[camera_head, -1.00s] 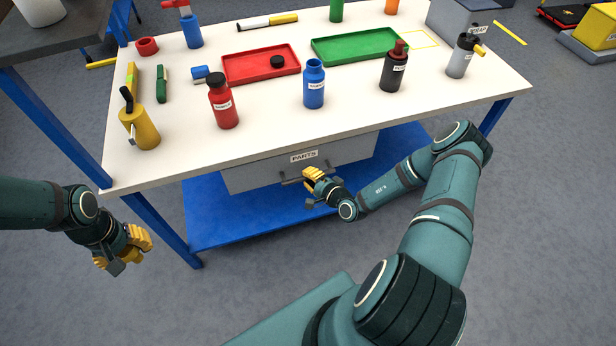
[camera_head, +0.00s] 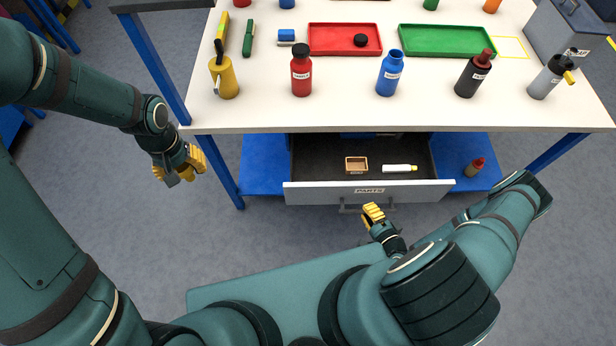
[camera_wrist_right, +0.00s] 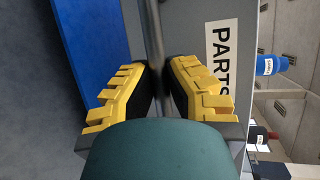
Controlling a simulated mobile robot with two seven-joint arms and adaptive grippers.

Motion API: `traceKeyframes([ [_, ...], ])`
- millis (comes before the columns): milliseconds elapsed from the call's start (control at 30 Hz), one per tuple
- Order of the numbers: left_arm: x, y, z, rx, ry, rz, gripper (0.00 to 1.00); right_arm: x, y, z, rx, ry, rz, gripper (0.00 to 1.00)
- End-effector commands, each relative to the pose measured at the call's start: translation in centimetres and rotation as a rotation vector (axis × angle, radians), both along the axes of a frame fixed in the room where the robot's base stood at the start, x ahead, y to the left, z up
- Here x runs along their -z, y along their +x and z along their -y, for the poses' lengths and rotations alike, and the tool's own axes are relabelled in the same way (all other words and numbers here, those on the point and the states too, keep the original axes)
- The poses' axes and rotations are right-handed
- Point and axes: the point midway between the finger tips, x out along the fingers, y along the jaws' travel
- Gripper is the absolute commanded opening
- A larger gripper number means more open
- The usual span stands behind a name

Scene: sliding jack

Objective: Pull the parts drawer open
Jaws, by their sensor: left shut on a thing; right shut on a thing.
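The grey parts drawer (camera_head: 320,194) is pulled well out from under the white workbench (camera_head: 330,113), its front panel labelled PARTS. Inside lie a small wooden box (camera_head: 357,164) and a white tube with a yellow end (camera_head: 399,168). My right gripper (camera_head: 373,212) is shut on the drawer's bar handle (camera_head: 350,209). In the right wrist view, the handle (camera_wrist_right: 152,45) runs between the yellow fingers (camera_wrist_right: 160,88), beside the PARTS label. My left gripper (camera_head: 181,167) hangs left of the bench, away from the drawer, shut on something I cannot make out.
Above the drawer, the benchtop holds a red tray (camera_head: 318,46), a green tray (camera_head: 412,48) and several bottles. A blue lower shelf (camera_head: 262,165) carries a small dark red-topped bottle (camera_head: 475,167) right of the drawer. Blue legs (camera_head: 222,172) flank the bench. Grey floor lies in front.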

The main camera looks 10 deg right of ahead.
Motion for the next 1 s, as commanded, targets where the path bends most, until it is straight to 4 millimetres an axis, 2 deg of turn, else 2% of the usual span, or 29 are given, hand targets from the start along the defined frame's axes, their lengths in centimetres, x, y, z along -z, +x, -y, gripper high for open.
traceKeyframes([
  [100, -0.7, 0.0, 0.0, 0.000, 0.000, 0.000, 0.31, -0.1, -1.9, -0.7, -0.002, 0.005, -0.003, 0.00],
  [300, -1.2, 0.0, 0.0, 0.000, 0.000, 0.000, 0.31, 0.0, -3.8, -1.1, -0.003, 0.003, -0.001, 0.00],
  [800, -1.2, 0.0, 0.0, 0.000, 0.000, 0.000, 0.31, 0.1, -4.4, -1.2, -0.004, 0.002, -0.003, 0.00],
  [833, -1.2, 0.0, 0.0, 0.000, 0.000, 0.000, 0.31, 0.1, -4.4, -1.2, -0.004, 0.002, -0.003, 0.21],
  [900, -1.2, 0.0, 0.0, 0.000, 0.000, 0.000, 0.31, 0.1, -4.4, -1.2, -0.004, 0.003, -0.002, 0.45],
  [1000, -1.2, 0.0, 0.0, 0.000, 0.000, 0.000, 0.31, 0.1, -4.4, -1.2, -0.003, 0.001, -0.002, 0.45],
])
